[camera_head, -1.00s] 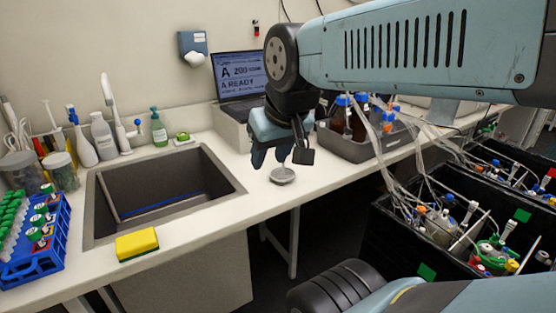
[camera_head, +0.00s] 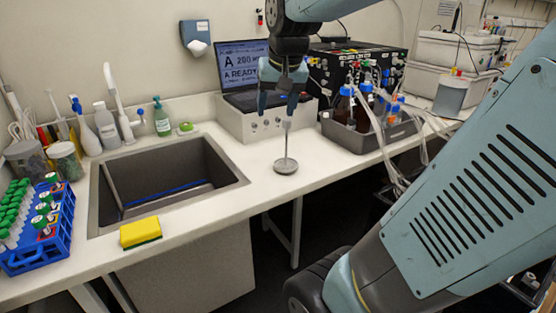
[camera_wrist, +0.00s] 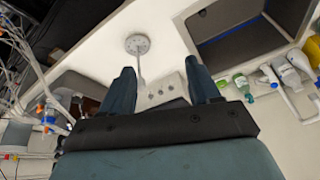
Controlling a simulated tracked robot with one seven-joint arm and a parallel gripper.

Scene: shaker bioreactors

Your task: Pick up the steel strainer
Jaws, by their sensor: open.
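The steel strainer (camera_head: 286,166) is on the white counter, right of the sink. Its round perforated head is low and its thin handle rises from it in the head view. My gripper (camera_head: 278,108) is open and empty above the strainer, with its fingers pointing down. In the wrist view, the strainer head (camera_wrist: 138,43) lies beyond the open fingers of my gripper (camera_wrist: 160,70). The handle runs back toward the space between them, nearer the left finger. I see no contact; the exact gap is hard to tell.
The sink (camera_head: 165,185) and yellow sponge (camera_head: 140,232) are to the left. A laptop (camera_head: 243,75) on a white box (camera_head: 262,122) stands behind. A grey tray (camera_head: 370,137) with bottles and tubing is to the right. Counter around the strainer is clear.

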